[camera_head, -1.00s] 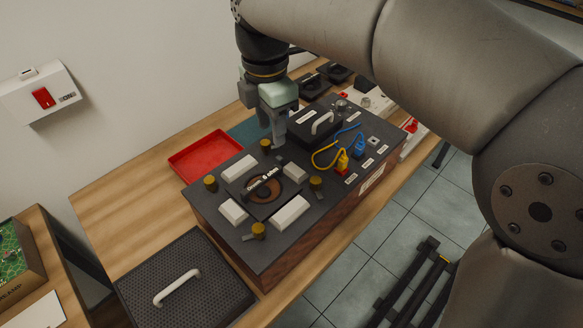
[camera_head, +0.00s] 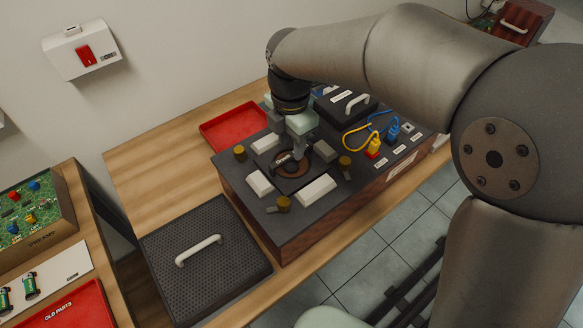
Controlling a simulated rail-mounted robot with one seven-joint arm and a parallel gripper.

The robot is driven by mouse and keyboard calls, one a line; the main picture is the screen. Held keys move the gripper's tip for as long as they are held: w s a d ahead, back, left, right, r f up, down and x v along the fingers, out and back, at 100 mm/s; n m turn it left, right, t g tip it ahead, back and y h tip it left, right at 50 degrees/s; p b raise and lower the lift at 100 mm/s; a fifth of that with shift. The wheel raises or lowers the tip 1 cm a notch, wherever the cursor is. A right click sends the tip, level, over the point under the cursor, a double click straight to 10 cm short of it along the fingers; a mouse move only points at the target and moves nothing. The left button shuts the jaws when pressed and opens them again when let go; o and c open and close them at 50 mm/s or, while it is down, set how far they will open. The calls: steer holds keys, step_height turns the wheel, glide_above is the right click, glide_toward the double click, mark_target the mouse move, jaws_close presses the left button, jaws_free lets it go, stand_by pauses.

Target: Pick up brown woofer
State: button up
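The brown woofer (camera_head: 283,169) is a round brown cone with a dark bar across it, set in a square dark plate on top of the dark hifi box (camera_head: 232,188). White blocks and brass-coloured knobs stand around it.
A red tray (camera_head: 222,136) lies behind the hifi box. A black perforated cover (camera_head: 165,262) with a white handle lies in front left. Blue and yellow cables (camera_head: 356,130) rise on the box's right side. Bare wooden table (camera_head: 150,170) lies to the left.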

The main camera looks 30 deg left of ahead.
mark_target(291, 154)
steer(key=shift+f+p, duration=0.3)
steer(key=shift+f, duration=2.1)
steer(key=shift+f, duration=0.25)
jaws_close()
steer(key=shift+d, duration=0.1)
